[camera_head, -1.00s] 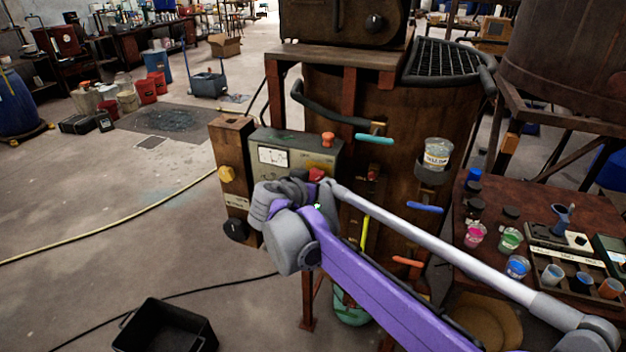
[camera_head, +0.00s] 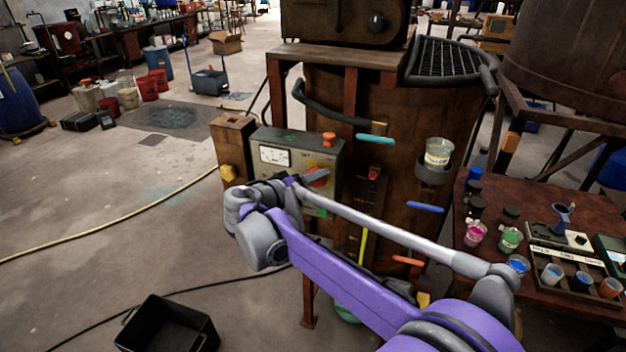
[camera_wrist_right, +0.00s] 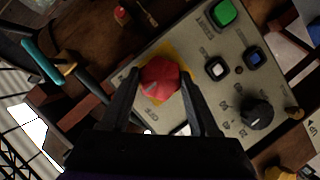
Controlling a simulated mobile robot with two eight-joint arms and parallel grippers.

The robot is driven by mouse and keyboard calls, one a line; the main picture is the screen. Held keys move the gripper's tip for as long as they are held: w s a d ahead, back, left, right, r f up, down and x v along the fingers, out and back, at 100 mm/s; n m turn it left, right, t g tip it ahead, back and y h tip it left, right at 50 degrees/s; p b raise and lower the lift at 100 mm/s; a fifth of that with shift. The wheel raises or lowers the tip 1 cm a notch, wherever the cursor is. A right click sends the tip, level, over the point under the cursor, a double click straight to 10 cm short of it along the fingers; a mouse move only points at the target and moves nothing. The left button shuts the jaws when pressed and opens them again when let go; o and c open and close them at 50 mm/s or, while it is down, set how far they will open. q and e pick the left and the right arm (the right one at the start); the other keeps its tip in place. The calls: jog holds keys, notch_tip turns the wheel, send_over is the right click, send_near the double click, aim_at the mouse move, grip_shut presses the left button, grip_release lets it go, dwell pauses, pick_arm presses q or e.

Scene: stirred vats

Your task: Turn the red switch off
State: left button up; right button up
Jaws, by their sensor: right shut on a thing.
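The red switch (camera_wrist_right: 160,79) is a round faceted knob on a yellow plate on the grey control panel (camera_wrist_right: 200,120). In the head view the red switch (camera_head: 317,177) shows at the panel's right side, partly hidden by my right gripper (camera_head: 316,176). In the wrist view the two dark fingers of my right gripper (camera_wrist_right: 160,80) stand on either side of the red switch, shut on it. A pale mark shows on the knob's lower left. My left gripper is not in view.
The panel also has a green button (camera_wrist_right: 223,13), a black dial (camera_wrist_right: 257,114) and a small blue button (camera_wrist_right: 253,57). A teal handle (camera_head: 375,139) sticks out of the vat to the right. A table with paint cups (camera_head: 510,240) stands further right.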

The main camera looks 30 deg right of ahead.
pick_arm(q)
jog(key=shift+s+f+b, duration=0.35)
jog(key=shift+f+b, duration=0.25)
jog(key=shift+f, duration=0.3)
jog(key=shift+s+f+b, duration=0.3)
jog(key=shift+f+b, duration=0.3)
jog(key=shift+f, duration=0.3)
pick_arm(e)
jog(key=shift+w+f+n+g+h, duration=0.1)
jog(key=shift+n+h, duration=0.45)
jog(key=shift+n, duration=0.6)
jog(key=shift+s+f+n+g+h, duration=0.1)
jog(key=shift+n+h, duration=0.5)
jog(key=shift+n, duration=0.6)
jog(key=shift+w+f+n+g+h, duration=0.1)
jog(key=shift+n+h, duration=0.45)
jog(key=shift+n, duration=0.6)
jog(key=shift+r, duration=0.1)
jog(key=o, duration=1.4)
jog(key=shift+a, duration=0.1)
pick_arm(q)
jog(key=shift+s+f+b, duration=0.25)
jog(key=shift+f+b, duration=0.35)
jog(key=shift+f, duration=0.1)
pick_arm(e)
jog(key=v, duration=1)
jog(key=shift+a, duration=0.35)
